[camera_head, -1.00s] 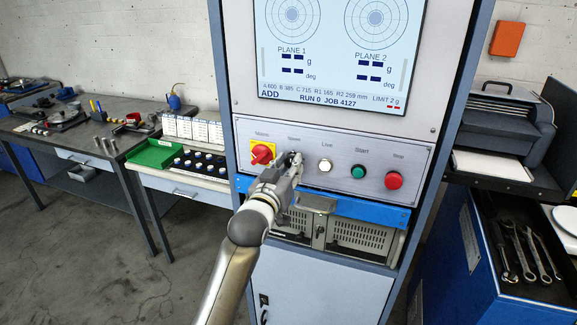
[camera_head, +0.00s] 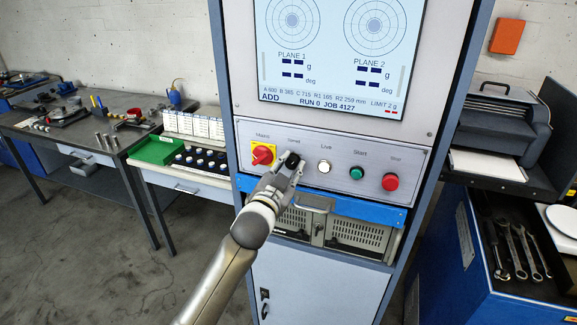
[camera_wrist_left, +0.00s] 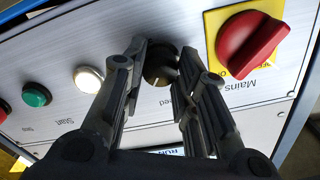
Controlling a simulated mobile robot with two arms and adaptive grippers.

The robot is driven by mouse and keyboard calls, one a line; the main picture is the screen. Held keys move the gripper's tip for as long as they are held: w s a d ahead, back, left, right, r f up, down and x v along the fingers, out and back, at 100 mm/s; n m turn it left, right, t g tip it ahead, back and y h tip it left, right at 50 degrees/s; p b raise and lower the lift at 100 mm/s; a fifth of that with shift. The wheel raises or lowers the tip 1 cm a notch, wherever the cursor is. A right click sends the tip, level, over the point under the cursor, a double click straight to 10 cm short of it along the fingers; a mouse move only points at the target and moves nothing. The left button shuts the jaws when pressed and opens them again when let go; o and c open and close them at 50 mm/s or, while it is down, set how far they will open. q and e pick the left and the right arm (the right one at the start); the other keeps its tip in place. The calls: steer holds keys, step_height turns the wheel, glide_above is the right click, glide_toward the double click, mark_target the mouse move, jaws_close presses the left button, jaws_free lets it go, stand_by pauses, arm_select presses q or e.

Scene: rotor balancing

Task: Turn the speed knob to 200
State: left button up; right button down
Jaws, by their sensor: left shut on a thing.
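The dark round speed knob (camera_head: 291,159) sits on the grey control panel of the cabinet, between the red mains switch and the white Live button. It also shows in the left wrist view (camera_wrist_left: 160,67), between my fingers. My left gripper (camera_head: 288,165) reaches up from below and is shut on the knob; its fingertips (camera_wrist_left: 159,62) lie on either side of it. The screen (camera_head: 332,55) shows RUN 0 JOB 4127 and no speed that I can read. My right gripper is not in view.
The red mains switch (camera_head: 263,154) on its yellow plate is close left of my fingers. The Live button (camera_head: 324,167), green Start button (camera_head: 356,173) and red Stop button (camera_head: 390,182) are to the right. A blue ledge (camera_head: 350,208) runs below the panel.

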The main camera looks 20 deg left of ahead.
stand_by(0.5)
arm_select(q)
steer(key=o, duration=1)
steer(key=shift+o, duration=0.2)
steer(key=shift+s, duration=0.1)
steer(key=s, duration=1.1)
steer(key=shift+s+a, duration=0.2)
steer(key=shift+s, duration=0.2)
steer(key=shift+f, duration=0.1)
